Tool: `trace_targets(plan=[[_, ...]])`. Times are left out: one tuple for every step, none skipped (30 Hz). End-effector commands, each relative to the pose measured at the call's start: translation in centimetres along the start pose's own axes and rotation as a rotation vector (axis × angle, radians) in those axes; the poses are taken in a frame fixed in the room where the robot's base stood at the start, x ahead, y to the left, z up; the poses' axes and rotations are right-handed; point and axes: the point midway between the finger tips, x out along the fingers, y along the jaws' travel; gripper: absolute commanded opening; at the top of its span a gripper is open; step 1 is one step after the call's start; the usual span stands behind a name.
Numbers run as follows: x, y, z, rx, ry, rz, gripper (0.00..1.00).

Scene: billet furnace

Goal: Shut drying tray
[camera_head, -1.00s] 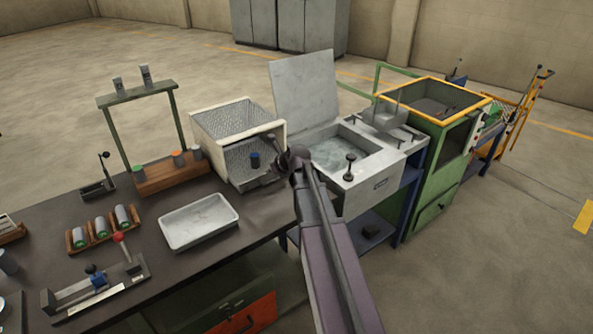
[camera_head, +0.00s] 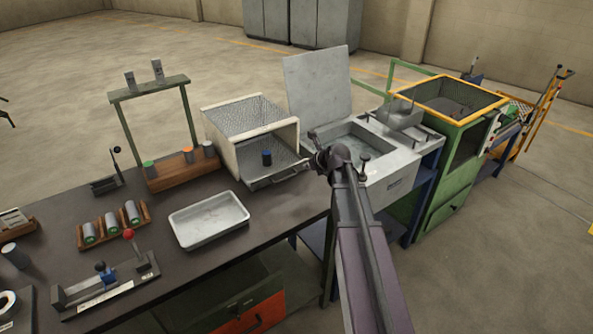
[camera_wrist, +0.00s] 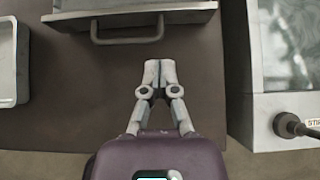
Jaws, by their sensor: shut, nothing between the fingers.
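The drying tray (camera_head: 250,172) is a grey metal drawer sticking partly out of the front of a cream box with mesh on top (camera_head: 246,122). The tray's bar handle (camera_head: 282,178) faces the front; in the wrist view the handle (camera_wrist: 127,40) and tray front (camera_wrist: 132,13) are at the top. My gripper (camera_wrist: 159,64) is shut and empty, in front of the handle and slightly right of it, with a gap between. In the head view my gripper (camera_head: 320,161) is right of the tray, partly hidden by my arm.
A sink-like basin unit (camera_head: 391,165) with a raised lid (camera_head: 318,84) stands close on the right. A shallow white tray (camera_head: 208,219) lies front left of the box on the dark bench (camera_head: 185,258). Bare bench top lies just before the handle.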

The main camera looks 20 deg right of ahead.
Motion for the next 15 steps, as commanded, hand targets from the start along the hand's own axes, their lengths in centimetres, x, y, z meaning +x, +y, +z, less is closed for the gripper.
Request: trace_targets(plan=[[0.0,0.1,0.0,-0.001,0.0,0.001,0.0],[0.1,0.1,0.1,-0.001,0.0,0.001,0.0],[0.1,0.1,0.1,-0.001,0.0,0.001,0.0],[0.1,0.2,0.1,-0.002,0.0,0.001,0.0],[0.1,0.2,0.1,-0.002,0.0,0.002,0.0],[0.1,0.2,0.1,-0.002,0.0,0.002,0.0],[0.2,0.2,0.1,-0.002,0.0,0.002,0.0],[0.3,0.2,0.1,-0.002,0.0,0.002,0.0],[0.4,0.2,0.0,-0.002,0.0,0.002,0.0],[0.5,0.2,0.0,-0.002,0.0,0.002,0.0],[0.6,0.2,0.0,-0.002,0.0,0.002,0.0],[0.8,0.2,0.0,-0.002,0.0,0.002,0.0],[1.0,0.2,0.0,-0.003,0.0,0.002,0.0],[1.2,0.2,0.0,-0.003,0.0,0.002,0.0],[1.5,0.2,0.0,-0.003,0.0,0.002,0.0]])
